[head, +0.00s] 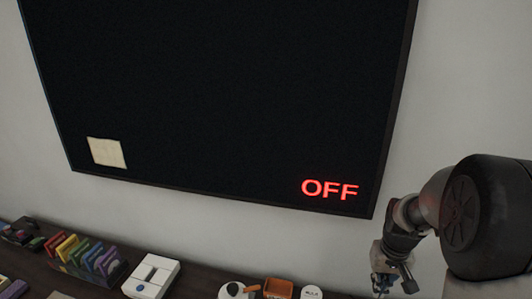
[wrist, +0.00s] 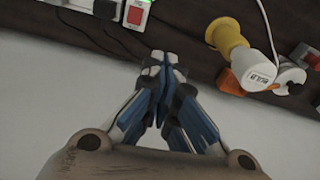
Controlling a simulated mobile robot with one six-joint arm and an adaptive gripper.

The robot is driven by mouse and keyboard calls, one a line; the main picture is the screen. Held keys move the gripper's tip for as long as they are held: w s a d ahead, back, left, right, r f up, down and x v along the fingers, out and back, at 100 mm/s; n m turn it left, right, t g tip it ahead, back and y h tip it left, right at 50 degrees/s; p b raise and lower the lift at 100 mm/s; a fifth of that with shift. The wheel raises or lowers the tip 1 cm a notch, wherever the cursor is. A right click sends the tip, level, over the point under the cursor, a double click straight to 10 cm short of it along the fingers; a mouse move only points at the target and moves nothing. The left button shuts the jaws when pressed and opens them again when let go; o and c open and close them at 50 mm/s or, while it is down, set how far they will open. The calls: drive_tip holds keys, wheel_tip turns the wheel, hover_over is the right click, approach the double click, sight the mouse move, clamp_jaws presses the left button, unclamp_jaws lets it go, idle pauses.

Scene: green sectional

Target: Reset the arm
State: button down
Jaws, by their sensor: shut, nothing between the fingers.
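My gripper (wrist: 168,70) is shut and empty in the wrist view, its blue-and-grey fingers together, over the edge between a dark shelf and a pale surface. In the head view my gripper (head: 392,284) hangs at the lower right, partly cut by the frame's bottom edge. My arm comes in from the right edge, with its wrist bent downward beside the screen's lower right corner.
A large dark screen (head: 220,90) on the wall shows red OFF text (head: 330,189) and a pale square (head: 106,152). The dark shelf below holds colourful cartridges (head: 88,256), a white device (head: 151,276) and an orange container (head: 278,288). A yellow-and-white object (wrist: 232,38) stands right of my fingers.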

drive_tip(key=s+a+r+n+t, duration=0.1)
drive_tip(key=s+a+r+t, duration=0.1)
drive_tip(key=s+a+r, duration=1.25)
drive_tip(key=s+a+r+n+t, duration=0.1)
drive_tip(key=s, duration=0.7)
drive_tip(key=shift+s+r, duration=0.2)
drive_tip(key=shift+r, duration=0.2)
drive_tip(key=shift+w, duration=0.1)
